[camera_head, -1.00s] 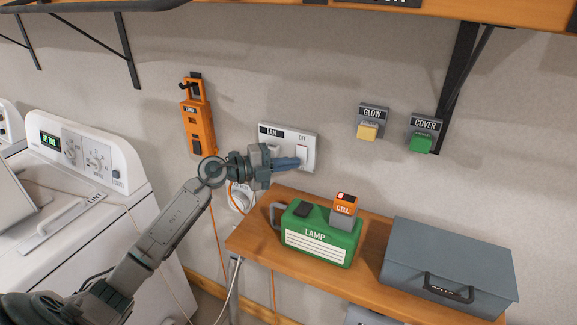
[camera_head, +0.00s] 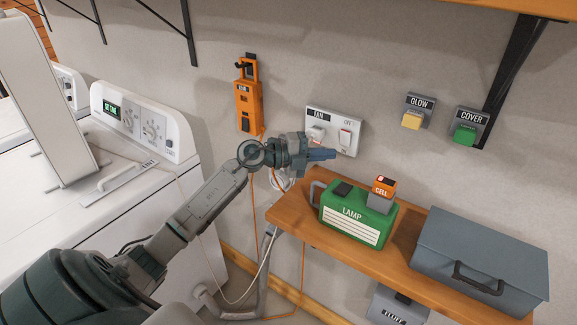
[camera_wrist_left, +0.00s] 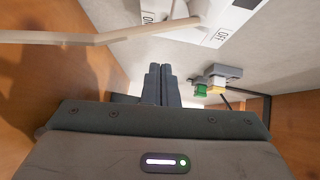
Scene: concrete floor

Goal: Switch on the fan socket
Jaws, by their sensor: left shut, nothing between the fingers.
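The white fan socket (camera_head: 330,115) is on the wall, with a dark FAN label at its left and an OFF mark at upper right. A rocker switch (camera_head: 345,137) with a reddish top edge shows on its right half. A plug (camera_head: 316,133) sits in its left half. My left gripper (camera_head: 332,154) is shut and empty, just below the switch in the head view, and I cannot tell if it touches the plate. In the left wrist view the shut fingers (camera_wrist_left: 161,86) point toward the wall, with the socket (camera_wrist_left: 222,22) above them. My right gripper is not in view.
A wooden shelf (camera_head: 290,212) below holds a green LAMP box (camera_head: 355,215), an orange CELL block (camera_head: 384,187) and a grey case (camera_head: 480,260). GLOW (camera_head: 412,121) and COVER (camera_head: 465,134) buttons are on the wall at right. An orange holder (camera_head: 248,100) hangs left.

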